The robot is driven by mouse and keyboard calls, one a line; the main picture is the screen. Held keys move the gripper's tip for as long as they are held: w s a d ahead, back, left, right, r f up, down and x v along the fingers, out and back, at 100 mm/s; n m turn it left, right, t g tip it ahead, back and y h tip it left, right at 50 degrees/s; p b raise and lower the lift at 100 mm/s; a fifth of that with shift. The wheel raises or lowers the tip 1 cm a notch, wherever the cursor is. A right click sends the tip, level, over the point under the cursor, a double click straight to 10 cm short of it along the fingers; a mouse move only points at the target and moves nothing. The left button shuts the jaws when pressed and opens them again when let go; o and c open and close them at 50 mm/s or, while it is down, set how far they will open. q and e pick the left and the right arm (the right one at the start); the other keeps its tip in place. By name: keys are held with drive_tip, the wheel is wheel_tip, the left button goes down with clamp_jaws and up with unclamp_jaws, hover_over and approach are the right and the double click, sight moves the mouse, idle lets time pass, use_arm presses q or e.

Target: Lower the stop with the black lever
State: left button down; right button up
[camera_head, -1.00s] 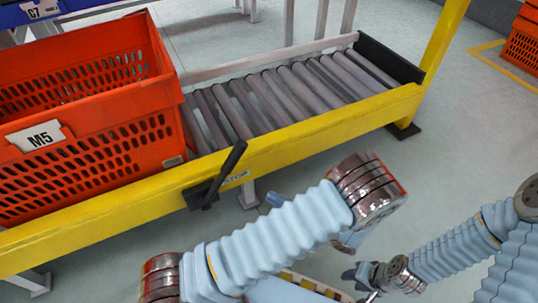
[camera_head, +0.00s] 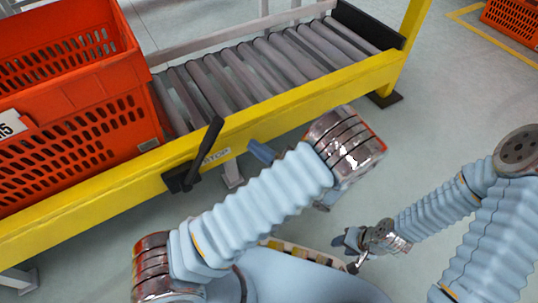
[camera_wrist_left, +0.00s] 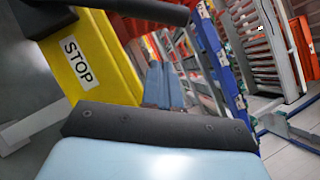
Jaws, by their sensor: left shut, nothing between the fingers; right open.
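The black lever (camera_head: 207,146) is on the front of the yellow rail (camera_head: 300,108), tilted with its upper end to the right. A STOP label (camera_head: 216,156) is just right of it. My left gripper (camera_head: 258,150) shows as blue fingertips right of the label, apart from the lever; my arm hides the rest. In the left wrist view the fingers (camera_wrist_left: 164,84) are shut and empty, near the STOP label (camera_wrist_left: 77,60); a dark bar, apparently the lever (camera_wrist_left: 135,9), crosses the top. My right gripper (camera_head: 352,254) is open, low and away from the rail.
An orange tote (camera_head: 90,125) stands on the conveyor left of the bare rollers (camera_head: 255,75). A black end plate (camera_head: 368,25) and a yellow post (camera_head: 412,30) bound the right end.

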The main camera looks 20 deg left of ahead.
use_arm(q)
drive_tip(key=s+a+r, duration=0.1)
drive_tip(key=a+r, duration=0.2)
drive_tip(key=a, duration=0.3)
drive_tip(key=shift+s+a+r, duration=0.15)
drive_tip(key=shift+r, duration=0.1)
drive_tip(key=shift+r, duration=0.1)
